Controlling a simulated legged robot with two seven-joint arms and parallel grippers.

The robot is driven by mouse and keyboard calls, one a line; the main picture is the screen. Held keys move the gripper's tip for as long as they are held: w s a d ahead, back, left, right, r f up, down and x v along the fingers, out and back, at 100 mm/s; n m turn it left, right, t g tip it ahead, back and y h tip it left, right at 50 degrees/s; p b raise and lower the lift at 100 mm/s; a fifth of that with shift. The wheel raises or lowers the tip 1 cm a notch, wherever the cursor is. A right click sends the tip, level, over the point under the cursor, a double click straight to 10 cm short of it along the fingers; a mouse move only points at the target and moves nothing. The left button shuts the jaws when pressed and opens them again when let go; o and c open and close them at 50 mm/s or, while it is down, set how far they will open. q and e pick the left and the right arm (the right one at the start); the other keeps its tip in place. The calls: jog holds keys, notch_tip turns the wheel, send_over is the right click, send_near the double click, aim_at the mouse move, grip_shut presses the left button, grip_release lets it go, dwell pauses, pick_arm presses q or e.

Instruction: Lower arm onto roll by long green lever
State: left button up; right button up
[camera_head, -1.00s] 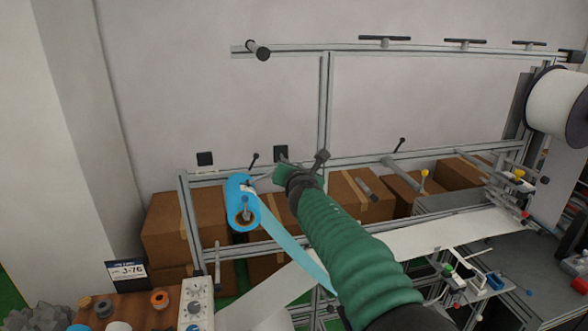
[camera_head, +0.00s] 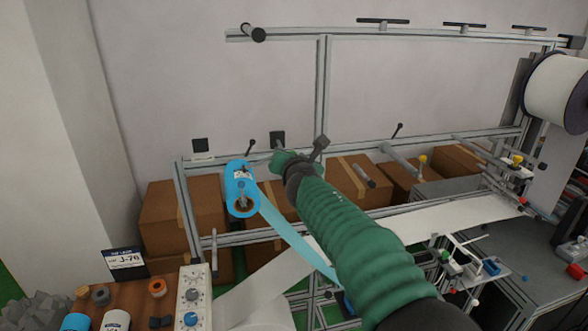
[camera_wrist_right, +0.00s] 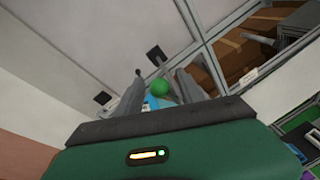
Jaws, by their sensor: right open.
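The blue roll (camera_head: 241,188) sits on a spindle at the left part of the metal frame, with a blue strip running from it down to the right. My right gripper (camera_wrist_right: 160,76) reaches in beside the roll, on its right in the head view. Its two fingers are apart. In the right wrist view the lever's green ball end (camera_wrist_right: 160,86) shows between the fingers, with part of the blue roll (camera_wrist_right: 152,103) behind it. I cannot tell whether the fingers touch the lever. In the head view the lever is hidden behind my gripper. My left gripper is not in view.
Metal rails (camera_head: 324,90) surround the roll, with small black-ended levers on the back rail. Cardboard boxes (camera_head: 358,183) stand behind the frame. A large white roll (camera_head: 557,98) hangs at the right. A wooden table (camera_head: 130,297) stands at the lower left.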

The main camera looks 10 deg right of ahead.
jog(key=b+v, duration=0.2)
jog(key=v, duration=1.2)
jog(key=shift+s+b, duration=0.15)
jog(key=shift+b, duration=0.25)
jog(key=shift+f, duration=0.15)
jog(key=s+d+f+m+g+b, duration=0.2)
jog(key=s+f+m, duration=0.15)
jog(key=f, duration=0.55)
jog(key=s+d+f+m+g+b, duration=0.15)
jog(key=f+m, duration=0.35)
jog(key=f, duration=0.5)
jog(key=s+d+f+m+g+b, duration=0.25)
jog(key=f+m, duration=0.25)
jog(key=f, duration=0.4)
jog(key=s+f+m+g+y+b, duration=0.1)
jog(key=s+f+m+g+b, duration=0.3)
jog(key=s+f+m, duration=1.3)
notch_tip(320, 180, down, 6)
jog(key=s+g, duration=0.2)
jog(key=g, duration=0.1)
jog(key=shift+s+d, duration=0.25)
jog(key=shift+s, duration=0.05)
